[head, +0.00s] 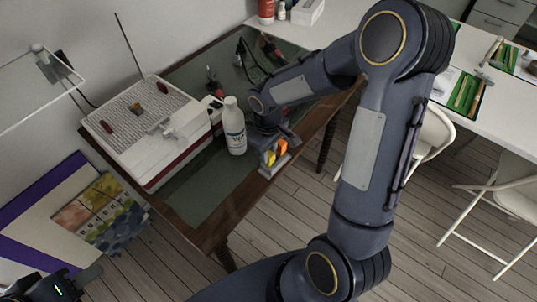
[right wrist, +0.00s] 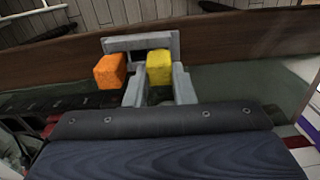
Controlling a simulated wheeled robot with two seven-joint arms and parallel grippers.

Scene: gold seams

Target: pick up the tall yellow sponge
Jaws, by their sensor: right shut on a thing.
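The tall yellow sponge (right wrist: 159,67) is a yellow block between the two grey fingers of my right gripper (right wrist: 159,88) in the right wrist view. The gripper is shut on it. In the head view the yellow sponge (head: 270,158) shows at the table's front edge, just below my right gripper (head: 274,150), partly hidden by it. An orange block (right wrist: 110,70) stands just outside the left finger in the right wrist view; it also shows in the head view (head: 282,147). My left gripper (head: 78,284) is at the bottom left, away from the table; its jaw opening is unclear.
A white bottle (head: 234,127) stands just left of my right gripper on the dark-topped table (head: 205,205). A white and red machine (head: 150,130) fills the table's left side. A grey bar (right wrist: 140,43) lies beyond the blocks. Tools and a cable lie behind.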

